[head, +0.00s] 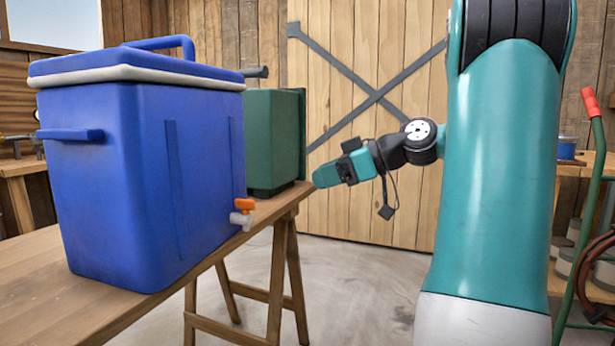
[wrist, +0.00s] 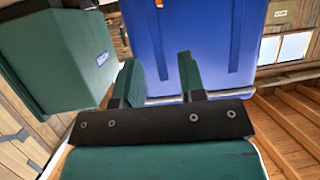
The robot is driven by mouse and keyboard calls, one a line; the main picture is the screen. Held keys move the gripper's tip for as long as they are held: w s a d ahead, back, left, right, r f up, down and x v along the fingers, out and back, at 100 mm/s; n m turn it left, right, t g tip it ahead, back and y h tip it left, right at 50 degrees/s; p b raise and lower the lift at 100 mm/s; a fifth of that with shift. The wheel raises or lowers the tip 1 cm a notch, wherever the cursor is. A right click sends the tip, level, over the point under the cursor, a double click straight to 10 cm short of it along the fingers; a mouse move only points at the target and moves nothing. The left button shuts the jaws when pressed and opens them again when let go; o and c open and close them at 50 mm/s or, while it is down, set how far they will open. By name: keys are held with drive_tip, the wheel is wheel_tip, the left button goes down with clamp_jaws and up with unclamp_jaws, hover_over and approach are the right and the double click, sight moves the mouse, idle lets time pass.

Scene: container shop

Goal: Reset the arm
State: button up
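My arm (head: 500,150) stands on the right in the head view, with its wrist reaching left past the bench's right end. My gripper (head: 322,178) points left, near the green container (head: 270,140). In the wrist view my gripper (wrist: 158,72) has its two fingers apart with nothing between them. Beyond them the blue cooler (wrist: 195,45) fills the top middle, and the green container (wrist: 65,60) is at upper left. The wrist picture is tilted. I cannot tell the exact gap between gripper and containers.
The blue cooler (head: 140,170), with a raised handle and an orange-and-white tap (head: 242,213), stands on a wooden trestle bench (head: 90,310). A wooden door (head: 370,70) is behind. A green hand truck with a red grip (head: 590,103) stands at right. Open floor (head: 370,290) lies beside the bench.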

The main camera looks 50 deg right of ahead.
drive_tip(key=w+a+f+n+g+y, duration=0.1)
drive_tip(key=a+f+g, duration=0.2)
drive_tip(key=a, duration=0.7)
drive_tip(key=w+a+f+g, duration=0.1)
drive_tip(key=a+f+g, duration=0.25)
drive_tip(key=a, duration=0.75)
drive_tip(key=s+a+f+g+h, duration=0.2)
drive_tip(key=s+a+f+g, duration=0.15)
drive_tip(key=s+a, duration=0.35)
drive_tip(key=s+a+f+g+h, duration=0.15)
drive_tip(key=s+a+f, duration=0.3)
drive_tip(key=s, duration=0.45)
wheel_tip(320, 180, up, 31)
drive_tip(key=p, duration=3)
drive_tip(key=shift+w+a+n+g, duration=0.2)
drive_tip(key=shift+a+n+g, duration=0.1)
drive_tip(key=shift+a+g, duration=0.1)
